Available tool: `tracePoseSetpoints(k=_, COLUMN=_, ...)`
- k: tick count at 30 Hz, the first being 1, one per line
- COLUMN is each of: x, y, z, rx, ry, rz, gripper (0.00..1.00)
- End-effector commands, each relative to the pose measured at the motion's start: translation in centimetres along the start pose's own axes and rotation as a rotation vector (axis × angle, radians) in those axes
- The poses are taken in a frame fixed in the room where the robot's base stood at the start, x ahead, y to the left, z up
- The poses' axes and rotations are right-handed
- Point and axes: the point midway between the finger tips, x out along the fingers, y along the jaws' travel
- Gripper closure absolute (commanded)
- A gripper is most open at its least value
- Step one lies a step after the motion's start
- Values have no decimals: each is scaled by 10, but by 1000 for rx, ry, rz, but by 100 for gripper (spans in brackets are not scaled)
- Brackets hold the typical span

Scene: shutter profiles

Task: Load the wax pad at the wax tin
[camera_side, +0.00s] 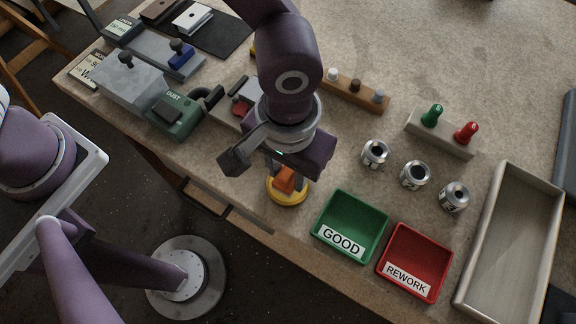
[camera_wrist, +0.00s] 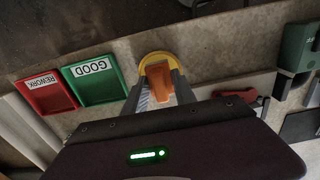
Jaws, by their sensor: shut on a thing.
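The wax tin (camera_side: 290,196) is a low round yellow tin near the front edge of the table, left of the GOOD tray; it also shows in the wrist view (camera_wrist: 150,59). My gripper (camera_side: 285,176) points down over the tin. Its two fingers are shut on an orange block, which I take to be the wax pad (camera_wrist: 159,84). The pad (camera_side: 284,180) is over the tin's opening, within its rim as the side view sees it. I cannot tell whether it touches the wax inside. My gripper and the pad hide much of the tin's inside.
A green GOOD tray (camera_side: 350,226) and a red REWORK tray (camera_side: 414,262) lie to the right. Several small metal cans (camera_side: 415,174) stand behind them. A long empty tray (camera_side: 511,245) is at far right. A green DUST unit (camera_side: 175,116) stands left.

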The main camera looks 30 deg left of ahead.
Motion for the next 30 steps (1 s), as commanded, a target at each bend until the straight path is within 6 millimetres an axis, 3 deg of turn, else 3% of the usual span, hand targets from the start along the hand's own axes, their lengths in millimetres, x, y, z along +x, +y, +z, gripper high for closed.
tracePoseSetpoints(k=30, x=9, y=0, z=0, rx=0, ry=0, rz=0, gripper=100)
